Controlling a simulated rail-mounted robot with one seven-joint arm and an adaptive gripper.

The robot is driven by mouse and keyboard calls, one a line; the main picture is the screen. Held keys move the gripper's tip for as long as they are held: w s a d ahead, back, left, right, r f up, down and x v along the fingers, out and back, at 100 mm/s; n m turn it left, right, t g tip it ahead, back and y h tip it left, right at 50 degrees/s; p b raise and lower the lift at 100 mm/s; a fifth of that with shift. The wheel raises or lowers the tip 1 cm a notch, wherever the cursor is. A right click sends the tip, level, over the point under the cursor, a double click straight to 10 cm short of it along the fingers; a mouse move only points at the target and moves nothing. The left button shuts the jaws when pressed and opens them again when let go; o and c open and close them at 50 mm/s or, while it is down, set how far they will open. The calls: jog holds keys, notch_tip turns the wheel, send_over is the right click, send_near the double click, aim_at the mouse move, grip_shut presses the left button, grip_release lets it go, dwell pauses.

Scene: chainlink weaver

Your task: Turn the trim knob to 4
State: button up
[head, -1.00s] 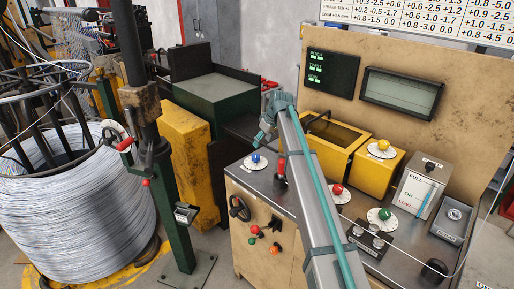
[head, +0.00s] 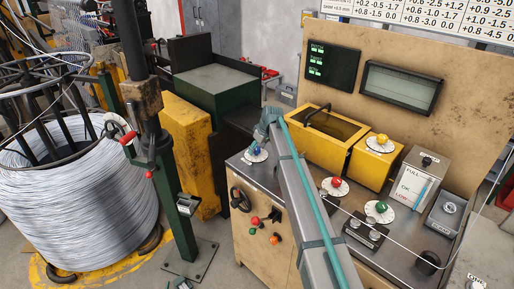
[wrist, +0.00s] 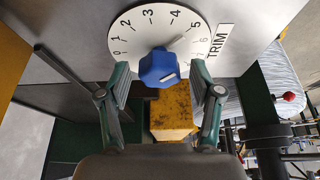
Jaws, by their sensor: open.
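The blue trim knob (wrist: 159,68) sits on a white round dial (wrist: 118,38) with numbers from 0 upward and a TRIM label (wrist: 219,40) beside it. A thin grey pointer on the dial slants up and right from the knob, roughly toward 4 to 5; I cannot tell the exact reading. My gripper (wrist: 160,80) is open, one finger on each side of the knob, with gaps visible in the wrist view. In the head view my gripper (head: 262,140) is over the trim dial (head: 248,157) at the desk's left end and partly hides the knob.
Red (head: 336,182), green (head: 381,206) and yellow (head: 382,140) knobs stand on their own dials to the right. A handwheel (head: 240,199) and small coloured buttons are on the desk front. A wire crosses the desk at right.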

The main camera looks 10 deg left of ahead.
jog(key=c, duration=1.1)
jog(key=b, duration=0.1)
jog(key=n, duration=0.1)
jog(key=n+b, duration=0.1)
jog(key=shift+w+f+g+y+b, duration=0.25)
jog(key=shift+g+y+b, duration=0.05)
jog(key=shift+g, duration=0.1)
jog(key=shift+n+g+b, duration=0.4)
jog(key=shift+n+b, duration=0.3)
jog(key=shift+n, duration=0.5)
jog(key=shift+s+r+n, duration=0.1)
jog(key=shift+r+n, duration=0.15)
jog(key=shift+n, duration=0.25)
jog(key=o, duration=1.1)
jog(key=shift+d+r, duration=0.1)
jog(key=shift+r, duration=0.05)
